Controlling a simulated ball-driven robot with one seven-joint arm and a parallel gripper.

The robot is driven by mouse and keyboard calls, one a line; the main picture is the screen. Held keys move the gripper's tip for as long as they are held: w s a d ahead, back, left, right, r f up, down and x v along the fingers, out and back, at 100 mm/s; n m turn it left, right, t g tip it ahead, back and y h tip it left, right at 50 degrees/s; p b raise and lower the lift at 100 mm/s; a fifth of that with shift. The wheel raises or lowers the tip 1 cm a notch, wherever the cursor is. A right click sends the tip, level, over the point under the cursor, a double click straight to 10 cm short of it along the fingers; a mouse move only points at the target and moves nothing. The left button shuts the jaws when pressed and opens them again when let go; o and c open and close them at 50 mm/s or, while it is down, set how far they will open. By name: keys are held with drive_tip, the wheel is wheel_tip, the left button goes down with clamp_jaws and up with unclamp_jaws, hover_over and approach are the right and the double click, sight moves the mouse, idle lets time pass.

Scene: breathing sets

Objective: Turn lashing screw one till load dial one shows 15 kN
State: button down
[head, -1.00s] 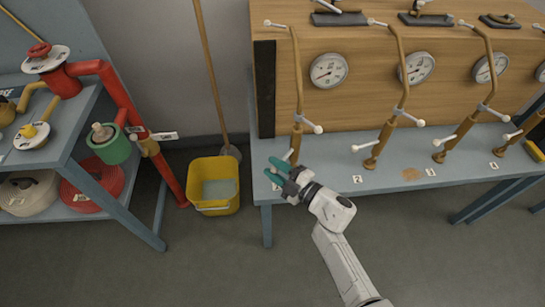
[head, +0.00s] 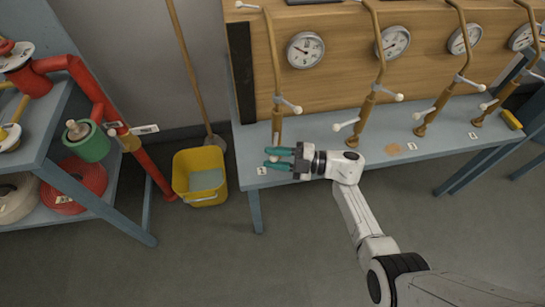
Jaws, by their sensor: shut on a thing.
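Lashing screw one (head: 273,75) is the leftmost upright brown rod at the bench, with white cross-handle parts near its lower end. My gripper (head: 274,158) comes in from the right at the bench's front edge, its two teal fingers pointing left. The fingers are shut on a white handle end of lashing screw one, which shows only in part between them. Load dial one (head: 305,50) is the round white gauge on the wooden panel just right of the rod. Its dark needle is visible, but the figures are too small to read.
A yellow bucket (head: 200,188) with a mop is on the floor at left. A rack with red pipework (head: 100,95) stands further left. The floor in front is clear.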

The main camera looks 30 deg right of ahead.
drive_tip(key=shift+s+f, duration=0.1)
drive_tip(key=shift+f, duration=0.2)
drive_tip(key=c, duration=1.1)
unclamp_jaws()
drive_tip(key=shift+o, duration=1)
drive_tip(key=shift+r, duration=0.1)
drive_tip(key=shift+d, duration=0.1)
drive_tip(key=b+v, duration=0.1)
drive_tip(key=v, duration=0.9)
drive_tip(key=shift+s+d, duration=0.2)
drive_tip(key=shift+d, duration=0.1)
